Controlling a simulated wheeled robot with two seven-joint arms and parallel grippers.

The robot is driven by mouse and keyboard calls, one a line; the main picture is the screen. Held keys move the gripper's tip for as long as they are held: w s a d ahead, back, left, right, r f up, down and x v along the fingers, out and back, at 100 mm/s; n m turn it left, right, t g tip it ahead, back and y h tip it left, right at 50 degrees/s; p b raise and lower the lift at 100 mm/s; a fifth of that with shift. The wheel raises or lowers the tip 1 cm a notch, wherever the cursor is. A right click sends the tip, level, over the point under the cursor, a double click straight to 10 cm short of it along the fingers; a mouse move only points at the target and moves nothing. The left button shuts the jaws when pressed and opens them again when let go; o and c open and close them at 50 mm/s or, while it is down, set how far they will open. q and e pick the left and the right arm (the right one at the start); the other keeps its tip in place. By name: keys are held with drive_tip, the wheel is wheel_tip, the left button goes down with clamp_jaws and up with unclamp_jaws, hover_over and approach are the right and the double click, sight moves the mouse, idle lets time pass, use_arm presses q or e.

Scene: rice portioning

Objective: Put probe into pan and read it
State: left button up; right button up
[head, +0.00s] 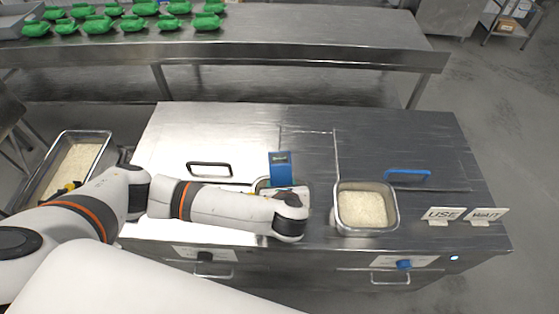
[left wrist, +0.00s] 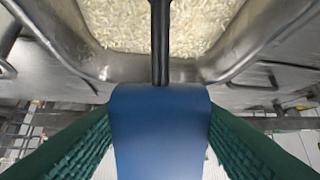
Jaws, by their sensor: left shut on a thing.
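My left gripper (left wrist: 160,138) has its green ridged fingers shut on the blue probe (left wrist: 160,130). The probe's dark thin shaft (left wrist: 160,45) reaches over a metal pan (left wrist: 90,62) of rice in the left wrist view; I cannot tell whether its tip is in the rice. In the head view the probe (head: 280,168) stands upright with a small display near its top, too small to read. My left forearm and wrist hide the gripper's fingers there and most of the pan beneath. My right gripper is not in view.
A second pan of rice (head: 365,207) sits in the steel counter (head: 420,135) to the right. USE (head: 442,215) and WAIT (head: 487,215) signs stand at its right end. A rice tray (head: 100,148) is at left.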

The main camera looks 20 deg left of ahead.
use_arm(q)
drive_tip(key=shift+r+b, duration=0.35)
drive_tip(key=shift+r, duration=3.35)
